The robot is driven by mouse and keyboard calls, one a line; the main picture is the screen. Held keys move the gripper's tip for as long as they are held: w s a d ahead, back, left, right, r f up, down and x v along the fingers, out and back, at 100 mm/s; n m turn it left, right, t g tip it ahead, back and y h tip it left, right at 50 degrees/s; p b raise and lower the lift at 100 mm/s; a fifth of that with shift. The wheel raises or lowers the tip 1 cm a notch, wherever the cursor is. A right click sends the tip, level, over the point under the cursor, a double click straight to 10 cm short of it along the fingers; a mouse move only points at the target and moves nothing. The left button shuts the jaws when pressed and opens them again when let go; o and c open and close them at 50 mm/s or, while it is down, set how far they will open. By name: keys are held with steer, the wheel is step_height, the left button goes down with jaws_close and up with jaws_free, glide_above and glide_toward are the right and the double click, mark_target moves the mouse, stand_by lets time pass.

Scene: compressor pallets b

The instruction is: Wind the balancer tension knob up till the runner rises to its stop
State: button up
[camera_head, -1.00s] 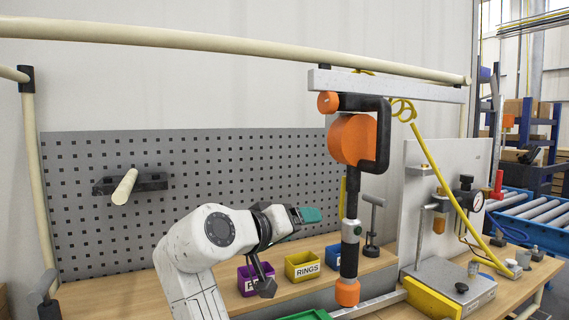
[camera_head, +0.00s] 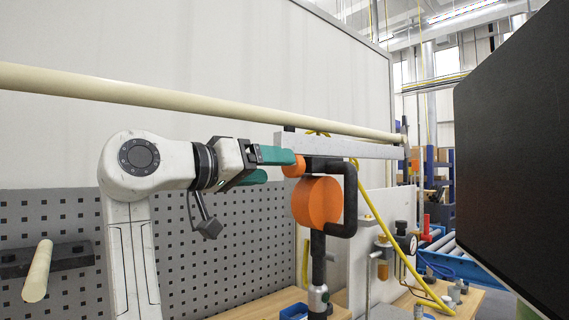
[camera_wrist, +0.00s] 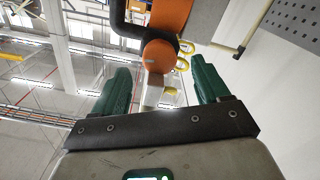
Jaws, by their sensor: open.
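The balancer hangs under a grey rail (camera_head: 345,147). Its round orange drum (camera_head: 317,202) sits in a black bracket (camera_head: 350,200). The small orange tension knob (camera_head: 295,167) is at the upper left of the drum. In the wrist view the knob (camera_wrist: 159,55) lies ahead between the fingers, with the larger orange drum (camera_wrist: 172,14) beyond it. My gripper (camera_head: 279,166) has green fingers and is open. In the head view its fingertips are at the knob's left side; contact cannot be told. A dark tool with a silver band (camera_head: 318,296) hangs below the drum, cut off at the bottom.
A cream tube (camera_head: 200,104) runs above the bench. A grey perforated panel (camera_head: 240,240) stands behind my arm. A yellow hose (camera_head: 375,215) loops down at the right. A large dark panel (camera_head: 515,150) fills the right side of the head view.

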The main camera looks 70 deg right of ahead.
mark_target(288, 168)
steer(key=shift+p+x, duration=0.4)
steer(key=shift+x, duration=2.05)
steer(key=c, duration=1)
steer(key=shift+c, duration=0.2)
steer(key=shift+m+b, duration=0.3)
steer(key=shift+m, duration=0.2)
steer(key=m+b, duration=0.2)
steer(key=m, duration=0.1)
steer(key=shift+w+f+m, duration=0.1)
steer(key=shift+m, duration=0.3)
steer(key=m+b, duration=0.1)
steer(key=m, duration=0.3)
steer(key=shift+w+m+b, duration=0.1)
steer(key=shift+m+b, duration=0.2)
steer(key=shift+m, duration=0.1)
